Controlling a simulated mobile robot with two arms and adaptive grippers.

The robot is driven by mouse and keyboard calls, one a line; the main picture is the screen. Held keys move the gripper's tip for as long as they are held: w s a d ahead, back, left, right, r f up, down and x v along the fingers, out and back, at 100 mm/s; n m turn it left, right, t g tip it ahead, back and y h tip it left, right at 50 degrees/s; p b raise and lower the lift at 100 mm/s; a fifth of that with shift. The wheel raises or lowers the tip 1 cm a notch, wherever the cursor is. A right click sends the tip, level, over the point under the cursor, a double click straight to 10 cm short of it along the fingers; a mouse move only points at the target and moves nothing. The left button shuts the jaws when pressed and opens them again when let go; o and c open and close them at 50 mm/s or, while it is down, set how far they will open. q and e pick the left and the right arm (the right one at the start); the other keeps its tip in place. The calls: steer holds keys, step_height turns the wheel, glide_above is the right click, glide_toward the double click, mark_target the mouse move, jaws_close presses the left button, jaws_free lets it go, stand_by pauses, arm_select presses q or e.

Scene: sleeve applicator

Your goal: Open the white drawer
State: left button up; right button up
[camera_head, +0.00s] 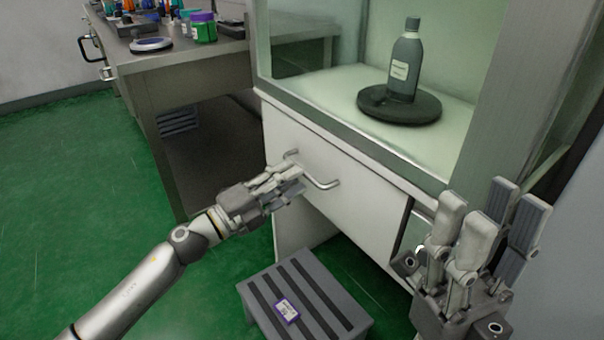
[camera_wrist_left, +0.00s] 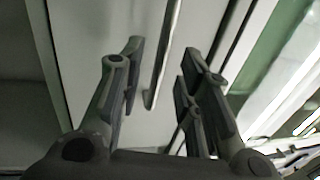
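The white drawer (camera_head: 355,205) is in the cabinet below the glass enclosure in the head view, and its front looks flush with the cabinet. Its bar handle (camera_head: 325,184) is partly hidden behind my left gripper (camera_head: 287,178). In the left wrist view, the handle (camera_wrist_left: 165,55) runs between the two parted sides of my open left gripper (camera_wrist_left: 160,78). I cannot tell whether the fingers touch it. My right gripper (camera_head: 490,215) is raised at the lower right of the head view, open and empty, away from the handle.
A grey bottle (camera_head: 405,65) stands on a dark round base (camera_head: 385,106) inside the enclosure. A grey striped stool (camera_head: 255,292) with a small purple-edged box (camera_head: 287,311) stands below the drawer. A cluttered bench (camera_head: 190,58) is at left. Green floor is clear at left.

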arm_select(q)
steer(key=shift+x, duration=1.8)
steer(key=shift+c, duration=0.5)
jaws_close()
